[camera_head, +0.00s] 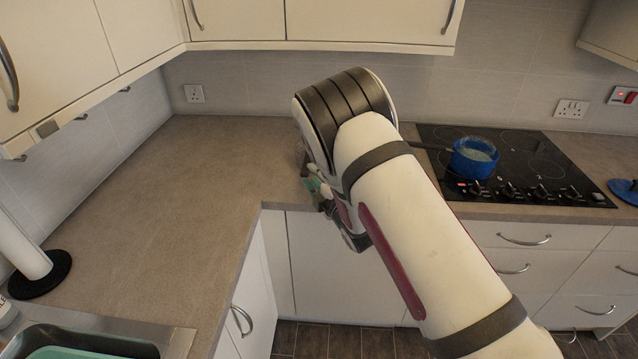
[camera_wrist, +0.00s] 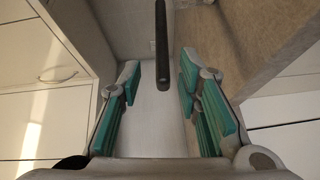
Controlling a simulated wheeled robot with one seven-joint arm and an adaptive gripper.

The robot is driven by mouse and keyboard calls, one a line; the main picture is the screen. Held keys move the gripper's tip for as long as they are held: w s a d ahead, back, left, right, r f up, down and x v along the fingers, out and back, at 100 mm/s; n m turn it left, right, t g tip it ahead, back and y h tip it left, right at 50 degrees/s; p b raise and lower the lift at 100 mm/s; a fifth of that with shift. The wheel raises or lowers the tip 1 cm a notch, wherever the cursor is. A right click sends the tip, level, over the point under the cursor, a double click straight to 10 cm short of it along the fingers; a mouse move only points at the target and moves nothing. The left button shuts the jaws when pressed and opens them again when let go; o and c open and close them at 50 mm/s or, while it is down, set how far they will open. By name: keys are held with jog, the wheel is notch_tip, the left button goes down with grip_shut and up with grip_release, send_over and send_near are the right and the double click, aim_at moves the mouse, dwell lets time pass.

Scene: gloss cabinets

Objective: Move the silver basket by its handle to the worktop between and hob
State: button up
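I cannot make out the silver basket in either view; my arm covers part of the worktop in the head view. My gripper (camera_wrist: 163,98) is open, with its teal-padded fingers apart and nothing clearly held. In the head view my gripper (camera_head: 325,198) is partly hidden by my arm, near the inner corner of the worktop's front edge. A dark straight bar (camera_wrist: 161,45) shows ahead between the fingers in the wrist view; I cannot tell what it belongs to. The black hob (camera_head: 545,160) is to the right of my arm.
A blue pan (camera_head: 473,158) stands on the hob, its dark handle pointing left behind my arm. The worktop (camera_head: 165,205) on the left is clear. A sink (camera_head: 110,335) and a white roll on a dark base (camera_head: 40,275) are at lower left. Wall cabinets (camera_head: 370,20) hang above.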

jog(key=s+d+r+m+g+h, duration=0.2)
jog(key=s+d+r+m+h, duration=0.25)
jog(key=d+r+m, duration=0.4)
jog(key=s+d+r+m+g+h, duration=0.1)
jog(key=s+d+r+m+h, duration=0.3)
jog(key=d+r, duration=0.65)
jog(key=s+d+r+m+g, duration=0.1)
jog(key=s+r+m+g, duration=0.1)
jog(key=s, duration=0.9)
jog(key=s+d+r+m+g, duration=0.2)
jog(key=s+m, duration=0.3)
jog(key=s, duration=0.7)
jog(key=s+d+r+m+g, duration=0.1)
jog(key=s+r+m+g, duration=0.1)
jog(key=s, duration=0.9)
jog(key=shift+s+d+r+m+g, duration=0.2)
jog(key=shift+d+r+m+g, duration=0.15)
jog(key=shift+r+m, duration=0.25)
jog(key=shift+d, duration=0.1)
